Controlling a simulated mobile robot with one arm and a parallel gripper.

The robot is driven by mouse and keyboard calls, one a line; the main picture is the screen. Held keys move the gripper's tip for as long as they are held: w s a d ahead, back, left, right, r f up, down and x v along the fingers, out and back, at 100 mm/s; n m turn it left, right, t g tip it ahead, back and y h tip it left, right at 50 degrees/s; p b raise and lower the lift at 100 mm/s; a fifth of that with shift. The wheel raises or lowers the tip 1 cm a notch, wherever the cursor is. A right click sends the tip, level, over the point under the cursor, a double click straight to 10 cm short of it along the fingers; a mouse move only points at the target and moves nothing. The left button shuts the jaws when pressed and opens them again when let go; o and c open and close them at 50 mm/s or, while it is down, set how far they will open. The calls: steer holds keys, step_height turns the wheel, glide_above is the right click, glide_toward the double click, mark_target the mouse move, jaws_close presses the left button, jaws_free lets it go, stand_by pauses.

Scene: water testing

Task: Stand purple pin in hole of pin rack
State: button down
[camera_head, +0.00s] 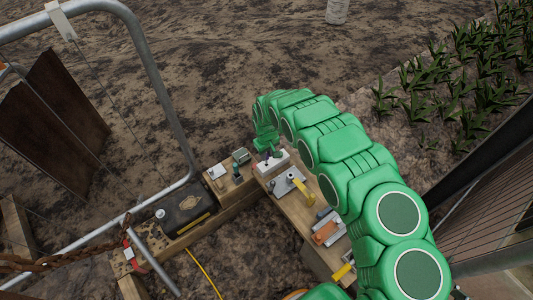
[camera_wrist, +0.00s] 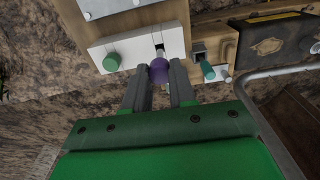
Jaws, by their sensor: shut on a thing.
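The pin rack is a white block (camera_wrist: 132,46) on a wooden beam; it also shows in the head view (camera_head: 272,164). A green pin (camera_wrist: 111,62) stands in its left part in the wrist view. The pin is right at the rack's near face in the wrist view. Whether its lower end is in a hole is hidden. In the head view my gripper (camera_head: 267,147) is over the rack.
A teal-green cylinder (camera_wrist: 207,70) and a small dark green block (camera_wrist: 199,53) are right of the rack in the wrist view. A metal plate with a yellow handle (camera_head: 300,187) lies close by on the beam. A black case (camera_head: 186,208) and metal railing are at left.

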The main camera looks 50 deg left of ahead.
mark_target(266, 163)
steer(key=shift+f, duration=2.55)
stand_by(0.6)
steer(key=c, duration=0.8)
jaws_free()
steer(key=shift+c, duration=0.2)
steer(key=shift+r, duration=3.9)
